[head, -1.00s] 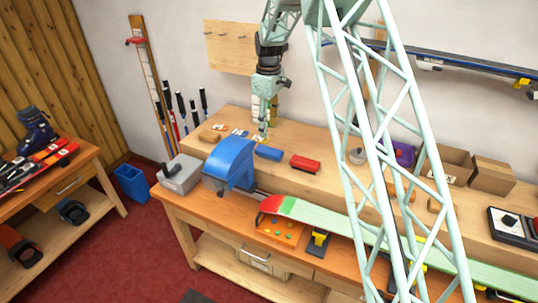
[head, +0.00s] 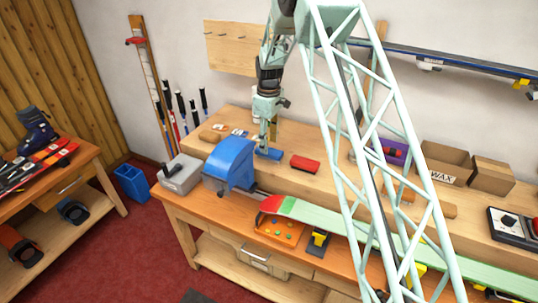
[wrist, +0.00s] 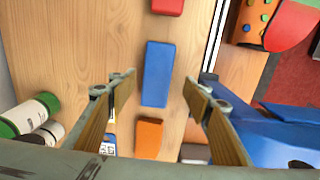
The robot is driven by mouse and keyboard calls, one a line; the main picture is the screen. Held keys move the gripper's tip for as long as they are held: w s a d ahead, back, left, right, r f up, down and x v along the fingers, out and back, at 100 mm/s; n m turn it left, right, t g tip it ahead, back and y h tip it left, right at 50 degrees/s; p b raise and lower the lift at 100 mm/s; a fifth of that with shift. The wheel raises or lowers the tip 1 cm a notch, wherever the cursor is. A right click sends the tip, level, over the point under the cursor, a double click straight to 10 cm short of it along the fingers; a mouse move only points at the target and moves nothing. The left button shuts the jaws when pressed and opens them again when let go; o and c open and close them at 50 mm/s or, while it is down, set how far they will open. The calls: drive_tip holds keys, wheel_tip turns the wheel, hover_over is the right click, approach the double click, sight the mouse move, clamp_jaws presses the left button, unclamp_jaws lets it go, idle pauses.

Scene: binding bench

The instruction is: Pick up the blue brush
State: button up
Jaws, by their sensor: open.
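The blue brush (head: 270,154) lies on the raised wooden shelf at the back of the bench, behind the blue machine. It also shows as a blue block in the middle of the wrist view (wrist: 157,72). My gripper (head: 268,146) is over it, pointing down. In the wrist view my gripper (wrist: 159,80) is open, with one finger on each side of the brush and a gap on both sides. Nothing is held. I cannot tell how high the fingertips are above the shelf.
A red brush (head: 305,163) lies to the right of the blue one. The blue machine (head: 230,165) stands close in front. An orange block (wrist: 149,138) and bottles (wrist: 35,115) are near my fingers. A ski (head: 340,220) lies along the bench front.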

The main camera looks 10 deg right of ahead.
drive_tip(key=shift+w+d+f, duration=0.1)
drive_tip(key=shift+w+f, duration=0.05)
drive_tip(key=shift+f, duration=0.6)
drive_tip(key=shift+w+f, duration=0.1)
drive_tip(key=shift+f, duration=0.6)
drive_tip(key=shift+f+p, duration=0.3)
drive_tip(key=shift+f, duration=0.85)
drive_tip(key=shift+c, duration=0.2)
drive_tip(key=c, duration=0.9)
drive_tip(key=shift+r, duration=0.2)
drive_tip(key=shift+c, duration=0.2)
drive_tip(key=shift+r, duration=1.6)
drive_tip(key=s+d+r+b, duration=0.1)
drive_tip(key=s+b, duration=0.1)
drive_tip(key=s, duration=1.4)
drive_tip(key=shift+d+r, duration=0.2)
drive_tip(key=shift+d, duration=0.05)
